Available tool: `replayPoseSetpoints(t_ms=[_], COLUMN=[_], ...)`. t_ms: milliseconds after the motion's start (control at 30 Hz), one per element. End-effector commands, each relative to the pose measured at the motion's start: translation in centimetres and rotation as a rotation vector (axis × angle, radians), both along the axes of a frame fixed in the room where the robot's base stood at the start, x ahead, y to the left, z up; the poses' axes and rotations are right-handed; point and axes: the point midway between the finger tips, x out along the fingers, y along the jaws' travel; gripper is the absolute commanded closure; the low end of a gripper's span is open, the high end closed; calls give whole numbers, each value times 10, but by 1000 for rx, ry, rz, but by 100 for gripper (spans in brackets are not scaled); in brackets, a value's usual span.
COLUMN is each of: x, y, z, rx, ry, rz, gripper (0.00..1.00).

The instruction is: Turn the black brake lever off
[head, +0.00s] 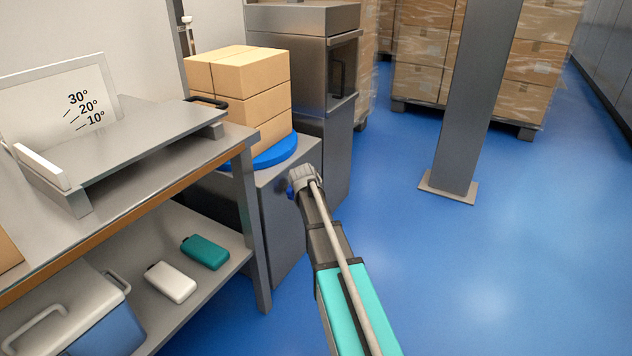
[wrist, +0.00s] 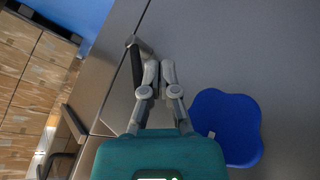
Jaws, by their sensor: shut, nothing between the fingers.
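The black brake lever (wrist: 136,68) shows in the wrist view as a short dark bar with a grey hub at its upper end, on a grey cabinet face. My gripper (wrist: 159,72) is shut and empty, its fingertips just right of the lever; I cannot tell whether they touch it. A blue lobed knob (wrist: 226,125) is on the same face, right of my fingers. In the head view my gripper (head: 303,174) is at the front of the grey cabinet (head: 283,215). The lever cannot be made out there.
Stacked cartons (head: 240,85) sit on a blue round plate (head: 275,151) atop the cabinet. A steel workbench (head: 150,170) stands left, with a blue-white cooler (head: 105,322) on its lower shelf. A grey post (head: 470,110) stands right. Blue floor is open at the right.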

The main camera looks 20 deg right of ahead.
Motion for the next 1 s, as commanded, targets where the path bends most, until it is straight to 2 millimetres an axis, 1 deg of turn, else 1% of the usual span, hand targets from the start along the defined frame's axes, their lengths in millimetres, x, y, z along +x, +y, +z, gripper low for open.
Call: replayPoseSetpoints(t_ms=[33, 167, 267, 467, 600, 700, 800, 900, 1000], x=[-16, -49, -77, -141, -190, -224, -253, -277, -293], y=[12, 40, 62, 110, 141, 161, 178, 190, 201], z=[13, 26, 37, 64, 85, 100, 113, 124, 130], rx=[22, 81, 129, 225, 287, 327, 359, 383, 399], ry=[20, 82, 134, 256, 349, 416, 476, 525, 562], rz=[-4, -17, -28, -44, -55, -61, -66, -68, -64], gripper=[100, 100, 100, 100, 100, 100, 100, 100, 100])
